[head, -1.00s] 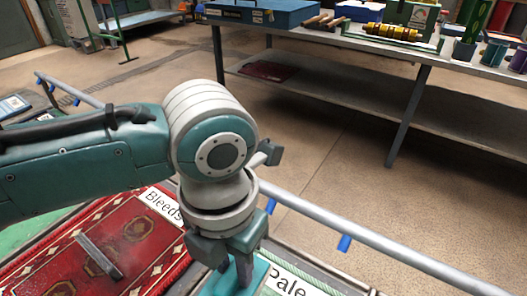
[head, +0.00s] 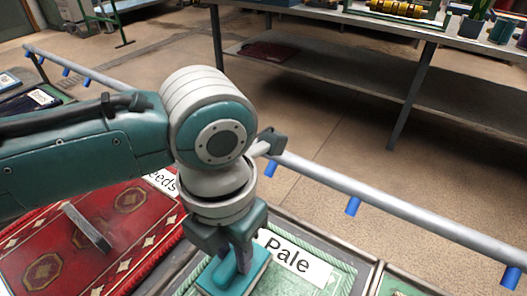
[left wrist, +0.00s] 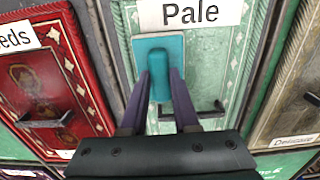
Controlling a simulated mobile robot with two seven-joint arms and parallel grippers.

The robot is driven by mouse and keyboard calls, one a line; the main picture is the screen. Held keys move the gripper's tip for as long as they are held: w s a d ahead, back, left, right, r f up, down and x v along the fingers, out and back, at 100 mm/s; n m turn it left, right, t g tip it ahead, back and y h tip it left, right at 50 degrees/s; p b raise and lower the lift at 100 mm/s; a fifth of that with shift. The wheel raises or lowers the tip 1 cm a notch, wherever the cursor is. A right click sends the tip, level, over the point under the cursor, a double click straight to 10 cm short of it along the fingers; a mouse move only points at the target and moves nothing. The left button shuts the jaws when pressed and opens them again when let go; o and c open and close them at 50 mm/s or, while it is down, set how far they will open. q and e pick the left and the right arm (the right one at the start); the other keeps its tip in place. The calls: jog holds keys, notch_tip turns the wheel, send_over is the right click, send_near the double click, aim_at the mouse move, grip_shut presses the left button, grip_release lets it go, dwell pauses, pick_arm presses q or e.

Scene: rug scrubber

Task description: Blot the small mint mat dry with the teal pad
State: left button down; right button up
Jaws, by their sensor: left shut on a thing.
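The small mint mat (head: 343,279) has a patterned border and a white label reading "Pale". In the left wrist view the mat (left wrist: 219,66) lies under and around the pad. The teal pad (head: 255,277) is a flat block with a raised grip; it also shows in the left wrist view (left wrist: 183,84) over the mat's upper left part. My left gripper (head: 238,262) is shut on the pad's grip, fingers pointing down. It also shows in the left wrist view (left wrist: 160,88). I cannot tell whether the pad touches the mat. My right gripper is not in view.
A red patterned mat (head: 45,235), with a bar handle and a partly hidden label, lies left of the mint one. A beige mat (left wrist: 290,75) lies to its right. A grey rail (head: 380,200) with blue clips runs behind. A shelved bench (head: 330,95) stands beyond open floor.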

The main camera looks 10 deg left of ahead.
pick_arm(q)
jog(key=shift+f, duration=0.15)
jog(key=shift+f+b, duration=0.5)
dwell(1.9)
jog(key=shift+r, duration=0.1)
notch_tip(320, 180, up, 5)
jog(key=p, duration=0.5)
jog(key=shift+f, duration=0.3)
